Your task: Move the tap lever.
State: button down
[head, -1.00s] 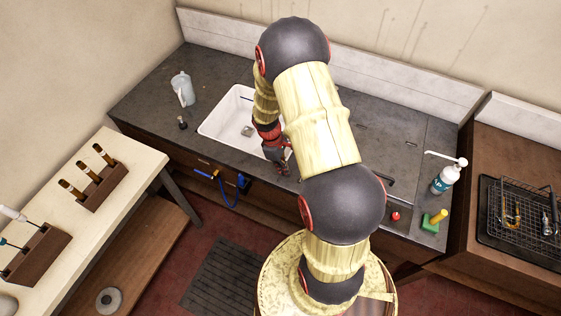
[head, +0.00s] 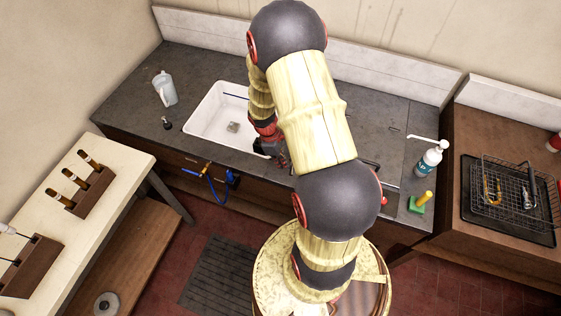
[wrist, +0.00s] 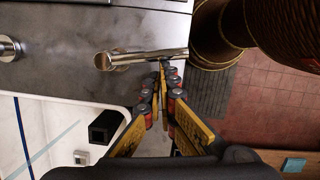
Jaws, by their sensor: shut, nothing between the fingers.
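A chrome bar (wrist: 140,57), which looks like the tap lever, lies across the upper middle of the wrist view over the grey counter. My gripper (wrist: 163,68) is shut and empty, its fingertips at the lower edge of the bar's right half. I cannot tell whether they touch it. In the head view my gripper (head: 278,158) is low at the sink's right front, partly behind my arm. My arm hides the tap there. The white sink (head: 206,112) shows left of my arm, and its rim is at the lower left of the wrist view.
A round chrome fitting (wrist: 9,48) stands left of the bar. A pale jug (head: 165,90) is left of the sink. A pump bottle (head: 429,162) and a green-and-yellow item (head: 421,202) stand on the right counter. A wire basket (head: 510,190) lies farther right. The left counter is mostly clear.

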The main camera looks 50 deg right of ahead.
jog(key=shift+w+f, duration=0.15)
jog(key=shift+w+a+f, duration=0.2)
jog(key=shift+a, duration=0.05)
jog(key=shift+w+a+f+b, duration=0.4)
jog(key=shift+w, duration=0.2)
jog(key=shift+w+a+f+b, duration=0.35)
jog(key=shift+w+f, duration=0.05)
jog(key=shift+w, duration=0.15)
jog(key=v, duration=1)
jog(key=shift+r+p, duration=0.2)
jog(key=shift+p, duration=0.1)
jog(key=shift+a, duration=0.1)
